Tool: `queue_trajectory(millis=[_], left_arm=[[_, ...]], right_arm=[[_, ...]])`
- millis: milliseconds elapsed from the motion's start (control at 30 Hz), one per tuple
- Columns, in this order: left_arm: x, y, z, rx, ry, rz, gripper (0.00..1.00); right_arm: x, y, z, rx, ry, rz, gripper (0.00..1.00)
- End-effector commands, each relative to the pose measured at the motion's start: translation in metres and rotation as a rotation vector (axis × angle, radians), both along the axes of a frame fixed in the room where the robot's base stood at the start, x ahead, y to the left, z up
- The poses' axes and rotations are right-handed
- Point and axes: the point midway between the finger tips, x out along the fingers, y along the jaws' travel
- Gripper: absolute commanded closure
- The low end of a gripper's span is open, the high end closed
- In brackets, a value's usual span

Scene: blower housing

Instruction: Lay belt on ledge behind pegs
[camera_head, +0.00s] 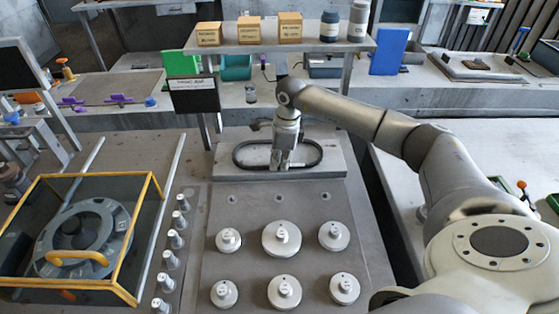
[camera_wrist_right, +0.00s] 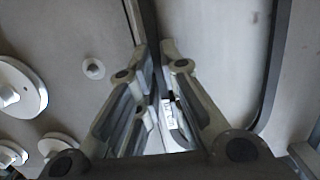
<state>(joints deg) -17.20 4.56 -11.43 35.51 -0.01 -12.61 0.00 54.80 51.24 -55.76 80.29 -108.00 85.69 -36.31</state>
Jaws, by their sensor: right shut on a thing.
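The belt (camera_head: 236,154), a black elongated loop, lies over the pale raised ledge (camera_head: 225,173) behind the round-headed pegs. My right gripper (camera_head: 281,165) points down at the middle of the loop and is shut on its near strand. In the right wrist view the belt (camera_wrist_right: 274,70) curves along the right, and its other strand runs between the fingertips of my right gripper (camera_wrist_right: 156,60). Whether the belt rests fully on the ledge is hard to tell. The large pegs (camera_head: 282,239) stand in two rows on the plate in front. My left gripper is out of view.
Several small studs (camera_head: 279,198) sit between ledge and pegs. A yellow-framed clear cover (camera_head: 150,205) over a round housing (camera_head: 60,235) is at the left. A shelf (camera_head: 300,45) with boxes and bottles stands above and behind the ledge. A row of small posts (camera_head: 173,239) lies left of the plate.

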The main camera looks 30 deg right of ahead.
Motion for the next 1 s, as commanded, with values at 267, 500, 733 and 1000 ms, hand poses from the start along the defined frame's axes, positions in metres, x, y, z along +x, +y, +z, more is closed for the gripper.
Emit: queue_trajectory(millis=[267,500,733,1000], left_arm=[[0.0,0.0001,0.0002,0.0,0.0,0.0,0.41],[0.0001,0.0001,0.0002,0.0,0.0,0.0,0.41],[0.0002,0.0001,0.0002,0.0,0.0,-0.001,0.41],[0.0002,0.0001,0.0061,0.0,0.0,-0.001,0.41]], right_arm=[[0.0002,-0.0002,0.0004,-0.001,-0.001,0.0,1.0],[0.0001,-0.0001,0.0004,-0.001,-0.001,0.0,0.66],[0.0,-0.0002,0.0002,0.0,0.0,0.0,0.66],[0.0002,-0.0001,0.0093,0.0,-0.001,0.0,0.66]])
